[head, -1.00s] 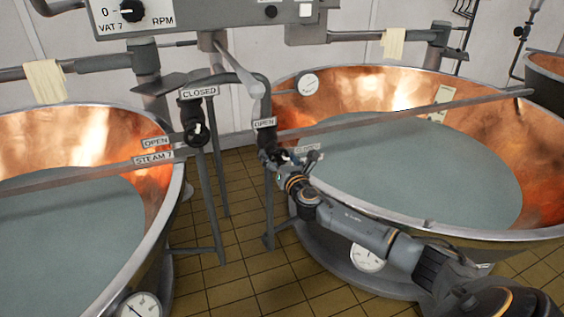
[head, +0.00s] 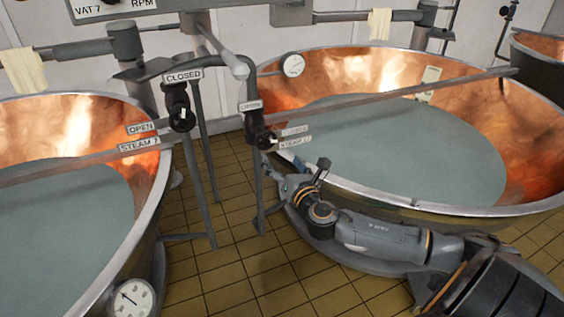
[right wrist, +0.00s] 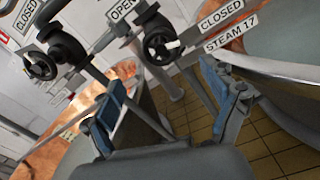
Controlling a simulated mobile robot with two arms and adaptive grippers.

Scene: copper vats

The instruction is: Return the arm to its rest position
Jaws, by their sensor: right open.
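My right gripper (head: 288,170) is just below and right of a black valve knob (head: 266,141) on the pipe between the two vats. In the right wrist view my right gripper (right wrist: 163,80) has its two blue-padded fingers spread apart with nothing between them. The knob (right wrist: 160,45) shows there beyond the fingertips, apart from them. Its white mark points right, toward the CLOSED label (right wrist: 221,14) above STEAM 17. My right arm (head: 375,235) reaches in from the lower right, low in front of the right vat. My left gripper is not in view.
The right copper vat (head: 400,201) stands close behind my right arm. The left vat (head: 156,200) and a second valve knob (head: 180,112) are to the left. A grey support post (head: 258,190) stands beside the gripper. Tiled floor (head: 225,270) is open between the vats.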

